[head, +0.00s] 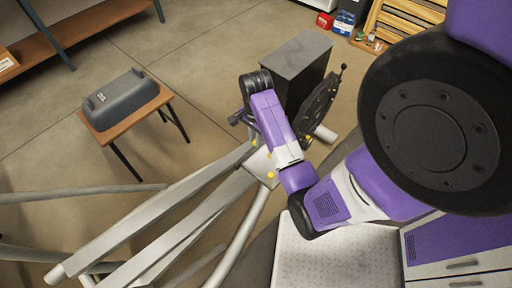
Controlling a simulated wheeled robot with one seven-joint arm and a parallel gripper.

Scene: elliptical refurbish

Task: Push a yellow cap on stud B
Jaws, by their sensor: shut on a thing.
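My gripper (241,120) is at the end of my purple arm, beside the grey elliptical frame (165,215) and near its upper joint. It is small in the head view and seen from above, and its fingertips are hard to make out. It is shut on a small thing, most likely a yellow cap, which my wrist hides. Small yellow spots show on the frame's joint plate (259,164) just below my forearm, one of them a yellow cap (270,175). No stud label is readable, so I cannot tell which is stud B.
A brown stool (123,120) bears a grey cover (122,100) at left. A white perforated surface (335,260) lies in front. Open floor (180,50) is at the back.

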